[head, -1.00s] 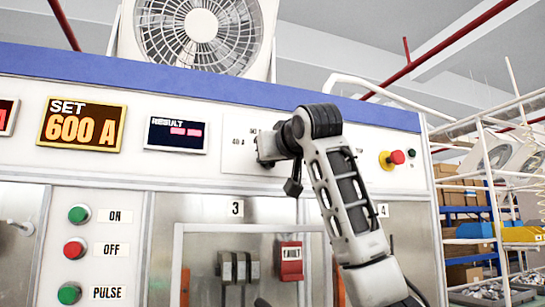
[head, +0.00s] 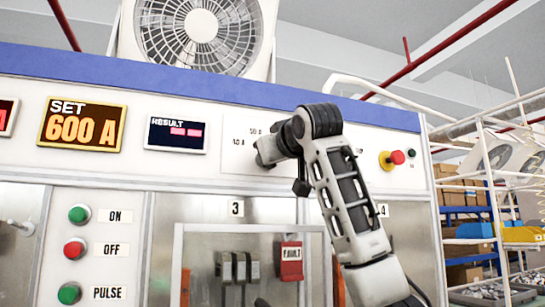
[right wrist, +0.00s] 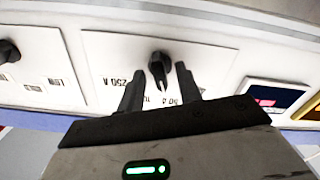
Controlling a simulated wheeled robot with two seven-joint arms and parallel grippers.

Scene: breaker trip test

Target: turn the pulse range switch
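The pulse range switch (right wrist: 159,70) is a black knob on a white panel plate, with current labels such as 250 A around it. In the right wrist view it stands between the two dark fingers of my right gripper (right wrist: 158,80), with a gap visible on each side. The gripper is open around the knob. In the head view my right gripper (head: 262,153) is against the upper panel, and the arm hides the switch and part of its labels. My left gripper is not in view.
A second black knob (right wrist: 9,52) is beside the switch plate in the right wrist view. The head view shows the SET display (head: 82,125) reading 600 A, the result display (head: 175,135), a red emergency button (head: 397,157) and a green ON button (head: 79,214).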

